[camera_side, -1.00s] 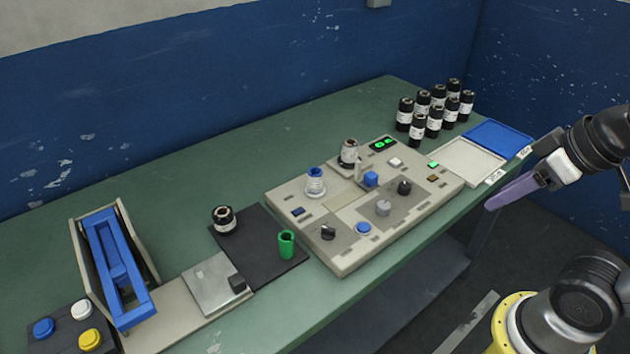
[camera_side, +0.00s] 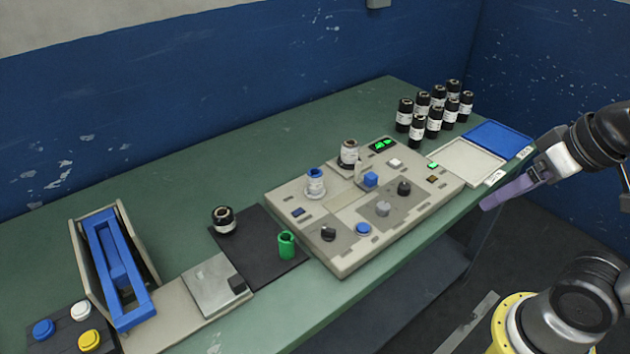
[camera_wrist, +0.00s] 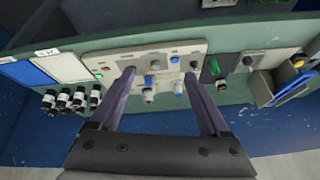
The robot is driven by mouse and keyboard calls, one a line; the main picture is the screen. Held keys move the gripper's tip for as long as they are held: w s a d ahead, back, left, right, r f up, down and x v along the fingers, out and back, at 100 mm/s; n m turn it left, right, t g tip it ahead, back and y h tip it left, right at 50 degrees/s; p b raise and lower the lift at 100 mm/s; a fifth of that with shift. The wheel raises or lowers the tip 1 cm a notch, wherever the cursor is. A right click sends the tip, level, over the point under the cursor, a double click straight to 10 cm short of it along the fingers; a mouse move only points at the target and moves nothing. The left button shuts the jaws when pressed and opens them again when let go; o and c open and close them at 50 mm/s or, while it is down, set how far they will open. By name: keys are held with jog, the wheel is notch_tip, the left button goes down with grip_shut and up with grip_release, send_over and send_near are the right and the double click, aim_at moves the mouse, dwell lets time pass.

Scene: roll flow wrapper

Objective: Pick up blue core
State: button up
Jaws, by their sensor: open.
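The blue core (camera_side: 315,174) stands upright on the left part of the beige machine panel, with a white-labelled body below its blue top. It also shows in the wrist view (camera_wrist: 178,86), close to my right-hand finger in the picture. My gripper (camera_wrist: 160,73) is open and empty, its two purple fingers well apart. In the side view my gripper (camera_side: 508,191) is at the right, beyond the table's front edge and far from the core.
The panel (camera_side: 345,252) carries knobs, a blue button (camera_side: 363,229) and a dark-topped roll (camera_side: 349,152). Several black rolls (camera_side: 435,118) stand at the back right, near white and blue trays (camera_side: 500,138).

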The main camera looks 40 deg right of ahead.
jog(key=w+r+m, duration=1)
jog(key=w+r, duration=0.2)
jog(key=w, duration=0.4)
jog(key=m+g, duration=0.5)
send_over(314, 175)
notch_tip(314, 175, down, 17)
notch_tip(314, 175, down, 11)
jog(key=shift+s+r, duration=0.15)
jog(key=shift+r, duration=0.05)
jog(key=shift+f, duration=2.95)
